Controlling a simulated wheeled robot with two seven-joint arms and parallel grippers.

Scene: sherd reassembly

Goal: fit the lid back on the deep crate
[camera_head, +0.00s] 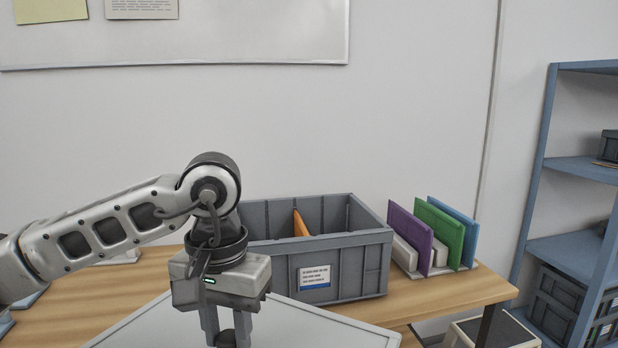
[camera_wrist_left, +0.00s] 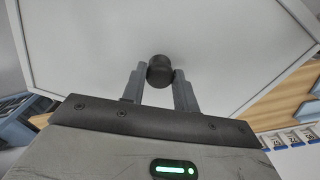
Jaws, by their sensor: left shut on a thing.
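The deep crate (camera_head: 345,264) is grey, open-topped, and stands on the wooden table with a white and blue label on its front. My left gripper (camera_head: 228,335) is shut on the lid's dark round knob (camera_wrist_left: 160,71), with one finger on each side. The lid's near part is cut off by the frame. My right gripper is not in view.
A rack with purple, green (camera_head: 440,231) and blue panels stands just right of the crate. The wooden table (camera_head: 440,296) has bare room at its right front. A blue shelf unit (camera_head: 570,168) with dark crates stands at the far right. A stool (camera_head: 475,332) is below.

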